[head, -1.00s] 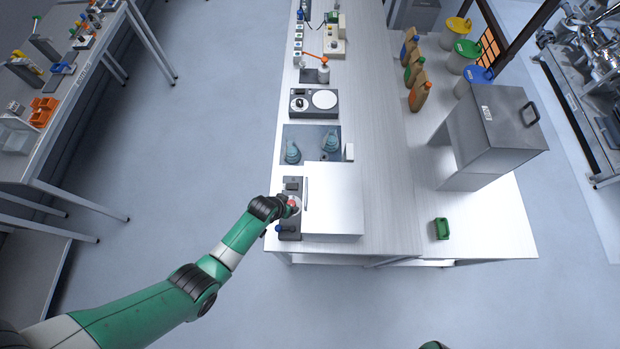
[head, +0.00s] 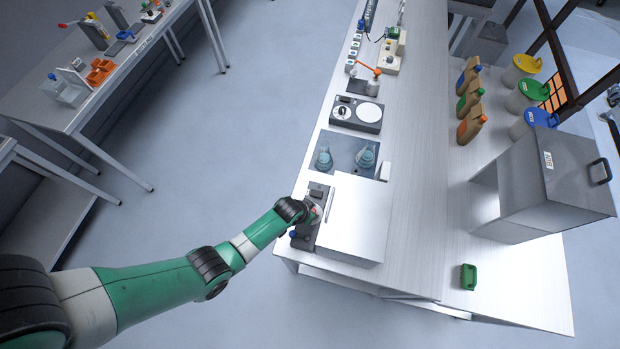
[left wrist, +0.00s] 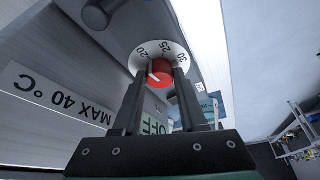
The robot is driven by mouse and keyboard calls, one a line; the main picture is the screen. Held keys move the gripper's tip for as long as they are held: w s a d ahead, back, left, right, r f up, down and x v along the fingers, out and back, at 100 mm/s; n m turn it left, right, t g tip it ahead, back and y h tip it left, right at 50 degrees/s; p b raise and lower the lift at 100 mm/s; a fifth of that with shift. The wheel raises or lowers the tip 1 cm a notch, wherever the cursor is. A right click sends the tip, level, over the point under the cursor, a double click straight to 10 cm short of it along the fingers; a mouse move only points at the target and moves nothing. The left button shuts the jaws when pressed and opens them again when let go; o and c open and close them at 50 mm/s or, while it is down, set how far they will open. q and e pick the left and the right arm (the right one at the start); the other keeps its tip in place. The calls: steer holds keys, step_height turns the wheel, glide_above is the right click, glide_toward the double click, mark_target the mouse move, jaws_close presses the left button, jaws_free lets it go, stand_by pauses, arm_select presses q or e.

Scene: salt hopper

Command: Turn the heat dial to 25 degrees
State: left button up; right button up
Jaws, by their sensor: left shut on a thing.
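The heat dial is a red knob (left wrist: 160,72) on a white disc marked 20, 25 and 30 in the left wrist view. A white pointer line on the knob appears to point between 20 and 25; its exact reading is hard to tell. My left gripper (left wrist: 160,78) is shut on the knob, one finger on each side. In the head view the knob (head: 315,211) is a small red spot beside my left wrist, on the dark control panel (head: 316,194) of a white box-shaped unit (head: 357,215). My right gripper is out of view.
A blue knob (head: 293,234) sits at the panel's near end. A dark hopper (head: 560,180) and a green scoop-like item (head: 468,276) stand on the right. The bench between is clear.

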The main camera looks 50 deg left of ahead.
arm_select(q)
jaws_close()
steer(key=shift+m, duration=0.4)
steer(key=m, duration=0.1)
steer(key=m+h, duration=0.2)
steer(key=m, duration=0.1)
steer(key=shift+a, duration=0.25)
steer(key=m, duration=0.2)
steer(key=m+g+h+p, duration=0.1)
steer(key=m, duration=0.2)
steer(key=shift+w+a+h, duration=0.1)
steer(key=shift+h, duration=0.2)
steer(key=o, duration=1)
jaws_free()
